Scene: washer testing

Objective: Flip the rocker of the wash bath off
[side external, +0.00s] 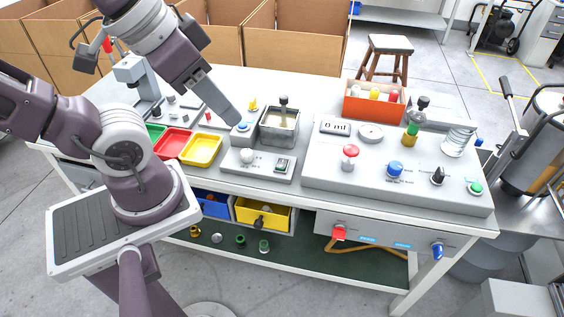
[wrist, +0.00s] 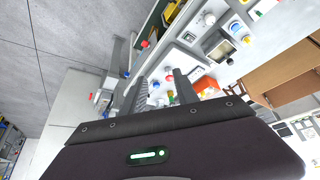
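The wash bath (side external: 279,127) is a grey open-topped metal tank with liquid, on the bench near its middle. In front of it is a low light-grey control box (side external: 240,170) with a white knob and a small rocker switch (side external: 282,165) with a green part. Which way the rocker is tilted is too small to tell. My gripper (side external: 230,118) hangs behind and left of the rocker, near a blue button, with nothing visible in it. In the wrist view its two fingers (wrist: 158,77) are apart; the bath (wrist: 220,48) and rocker (wrist: 188,38) lie beyond them.
A blue button (side external: 242,127) and a yellow-topped part (side external: 253,105) stand left of the bath. Red (side external: 172,142) and yellow (side external: 202,150) trays lie further left. A wide panel (side external: 395,180) with knobs and a red button is on the right. An orange bin (side external: 374,112) stands behind it.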

